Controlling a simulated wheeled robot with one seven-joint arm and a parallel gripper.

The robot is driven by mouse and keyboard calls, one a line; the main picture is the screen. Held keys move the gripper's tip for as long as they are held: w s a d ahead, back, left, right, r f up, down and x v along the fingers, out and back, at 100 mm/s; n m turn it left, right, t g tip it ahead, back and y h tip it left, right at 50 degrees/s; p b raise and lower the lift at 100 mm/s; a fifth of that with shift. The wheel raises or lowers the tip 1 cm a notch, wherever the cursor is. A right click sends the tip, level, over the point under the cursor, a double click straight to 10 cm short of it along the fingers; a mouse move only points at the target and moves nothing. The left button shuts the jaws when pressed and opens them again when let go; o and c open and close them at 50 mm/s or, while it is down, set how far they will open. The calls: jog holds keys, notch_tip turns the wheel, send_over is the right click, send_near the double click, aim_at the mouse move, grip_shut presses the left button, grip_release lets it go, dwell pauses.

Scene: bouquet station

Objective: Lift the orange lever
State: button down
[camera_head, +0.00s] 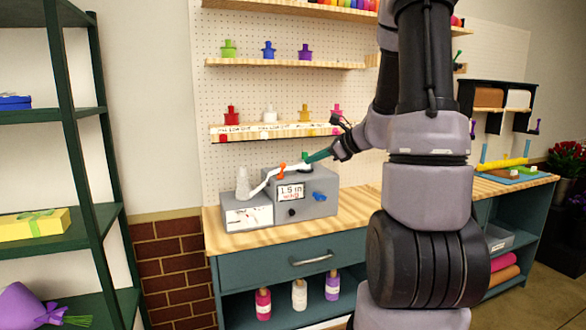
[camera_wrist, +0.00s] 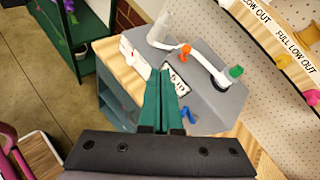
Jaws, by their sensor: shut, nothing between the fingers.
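The orange lever (camera_head: 282,168) is a small knob-like piece by the white curved tube (camera_head: 265,181) on top of a grey machine (camera_head: 322,209). In the wrist view the orange lever (camera_wrist: 184,50) lies just ahead and to the right of the fingertips. My gripper (camera_head: 308,160) reaches in from the right above the machine in the head view, its green fingers close to the lever. In the wrist view my gripper (camera_wrist: 158,72) has its fingers together and empty. A gap shows between fingertips and lever there; its depth is unclear.
The machine has a display reading 1.5 in, a blue knob (camera_head: 320,196) and a green knob (camera_wrist: 236,71). It stands on a wooden counter (camera_head: 352,205) against a pegboard. A green rack (camera_head: 84,150) stands left.

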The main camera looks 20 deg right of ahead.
jog(key=d+f+m, duration=0.1)
jog(key=w+d+f+m, duration=0.1)
jog(key=d, duration=0.1)
jog(key=w+d+m+t+h, duration=0.1)
jog(key=shift+d+f, duration=0.15)
jog(key=shift+f, duration=0.25)
jog(key=shift+w, duration=0.1)
send_near(282, 170)
notch_tip(282, 170, down, 2)
jog(key=w, duration=0.2)
jog(key=shift+w+a, duration=0.6)
jog(key=shift+a, duration=0.2)
